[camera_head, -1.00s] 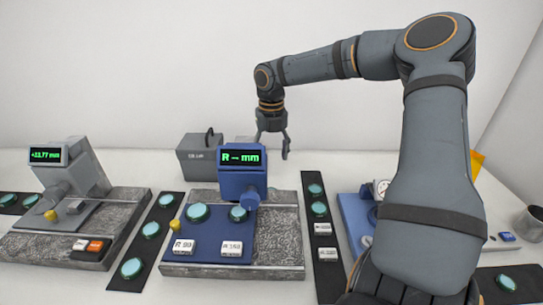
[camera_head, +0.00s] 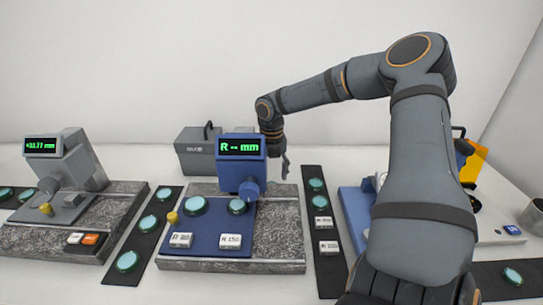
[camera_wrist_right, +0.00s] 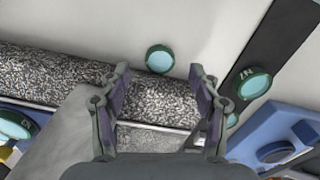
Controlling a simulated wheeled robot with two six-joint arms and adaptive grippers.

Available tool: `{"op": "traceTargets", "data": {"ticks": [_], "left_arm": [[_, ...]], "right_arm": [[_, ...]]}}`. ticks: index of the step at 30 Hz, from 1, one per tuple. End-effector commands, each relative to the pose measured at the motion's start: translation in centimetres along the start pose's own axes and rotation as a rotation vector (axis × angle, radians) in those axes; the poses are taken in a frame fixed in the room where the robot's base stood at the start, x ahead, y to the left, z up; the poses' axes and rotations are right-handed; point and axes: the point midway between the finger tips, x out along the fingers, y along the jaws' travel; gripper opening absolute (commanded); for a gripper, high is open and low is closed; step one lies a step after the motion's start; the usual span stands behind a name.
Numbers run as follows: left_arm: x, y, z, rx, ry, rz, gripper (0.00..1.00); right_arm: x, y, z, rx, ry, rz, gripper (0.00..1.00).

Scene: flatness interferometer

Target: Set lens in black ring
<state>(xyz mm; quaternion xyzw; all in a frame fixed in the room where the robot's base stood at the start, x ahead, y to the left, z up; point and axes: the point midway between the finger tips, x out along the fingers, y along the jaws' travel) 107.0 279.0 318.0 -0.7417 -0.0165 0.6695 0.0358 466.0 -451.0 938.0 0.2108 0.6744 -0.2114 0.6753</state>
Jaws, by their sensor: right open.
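My right gripper (camera_head: 282,172) hangs behind the blue instrument (camera_head: 243,172), its fingers partly hidden by the display. In the right wrist view the gripper (camera_wrist_right: 160,72) is open and empty. A teal lens with a dark green rim (camera_wrist_right: 160,58) lies on the white table between the fingertips in that view, just off the speckled granite slab. It appears below the fingers, not held. More teal lenses lie on the blue plate (camera_head: 196,206) and on black strips. I cannot pick out the black ring for certain; a dark round seat (camera_wrist_right: 276,152) shows on a blue fixture. My left gripper is out of view.
A grey instrument (camera_head: 75,165) on granite stands at left. A grey case (camera_head: 200,150) is behind the blue instrument. A black strip (camera_head: 315,170) with lenses and white tags runs to its right. A blue fixture (camera_head: 352,205) is partly behind my right arm. A mug (camera_head: 532,214) stands far right.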

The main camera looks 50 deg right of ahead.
Motion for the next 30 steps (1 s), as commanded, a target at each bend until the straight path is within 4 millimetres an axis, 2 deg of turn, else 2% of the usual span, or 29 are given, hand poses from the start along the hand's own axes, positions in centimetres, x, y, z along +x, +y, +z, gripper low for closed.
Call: {"op": "traceTargets", "data": {"ticks": [4, 12, 24, 30], "left_arm": [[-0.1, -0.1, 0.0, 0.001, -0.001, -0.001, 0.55], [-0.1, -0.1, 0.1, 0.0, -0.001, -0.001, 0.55], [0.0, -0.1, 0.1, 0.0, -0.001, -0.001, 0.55], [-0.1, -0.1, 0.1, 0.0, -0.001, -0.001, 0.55]], "right_arm": [[2.1, 0.0, 0.0, 0.001, 0.002, -0.001, 0.63], [2.4, 0.0, 0.0, 0.001, 0.0, 0.0, 0.61], [2.4, 0.0, 0.0, 0.001, 0.0, 0.0, 0.07], [2.2, 0.0, 0.0, 0.001, -0.001, 0.001, 0.07]]}}
